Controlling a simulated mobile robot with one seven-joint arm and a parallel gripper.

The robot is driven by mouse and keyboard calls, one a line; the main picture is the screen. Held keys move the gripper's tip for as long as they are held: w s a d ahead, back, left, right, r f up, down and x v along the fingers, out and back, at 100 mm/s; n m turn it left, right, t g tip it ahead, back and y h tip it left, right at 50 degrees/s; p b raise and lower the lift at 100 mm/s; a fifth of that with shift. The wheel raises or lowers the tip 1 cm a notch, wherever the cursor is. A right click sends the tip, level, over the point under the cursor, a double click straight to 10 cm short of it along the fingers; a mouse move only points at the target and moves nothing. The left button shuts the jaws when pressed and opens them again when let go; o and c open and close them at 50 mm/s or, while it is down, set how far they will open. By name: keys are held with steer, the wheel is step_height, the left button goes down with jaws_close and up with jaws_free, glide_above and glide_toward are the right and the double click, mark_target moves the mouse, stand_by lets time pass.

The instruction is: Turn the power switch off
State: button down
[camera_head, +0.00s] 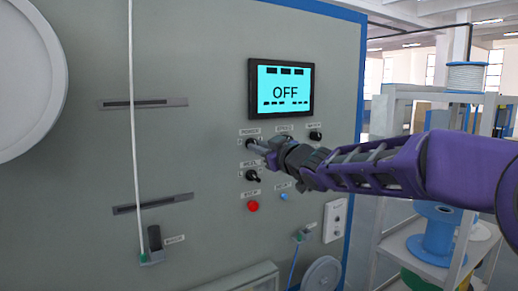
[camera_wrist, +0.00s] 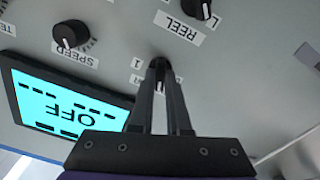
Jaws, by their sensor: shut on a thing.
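The power switch (camera_head: 250,142) is a small black knob under its label on the grey machine panel, left of my gripper's tips. My gripper (camera_head: 256,147) reaches in from the right and its fingers are shut on this knob. In the wrist view, which is turned upside down, the power switch (camera_wrist: 159,61) shows as a dark knob between the fingertips (camera_wrist: 160,67). The fingers partly cover the knob and its label marks. The screen (camera_head: 284,90) above reads OFF, and it also shows in the wrist view (camera_wrist: 65,103).
The reel knob (camera_head: 252,175) sits just below. Another knob (camera_head: 315,135) is at the upper right. A red button (camera_head: 253,206) and a blue button (camera_head: 284,197) are lower. The speed knob (camera_wrist: 70,35) shows in the wrist view. A spool rack (camera_head: 430,250) stands right.

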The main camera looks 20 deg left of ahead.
steer(key=n+b, duration=0.1)
steer(key=n, duration=0.3)
steer(key=shift+n, duration=0.4)
stand_by(0.4)
steer(key=c, duration=0.9)
jaws_free()
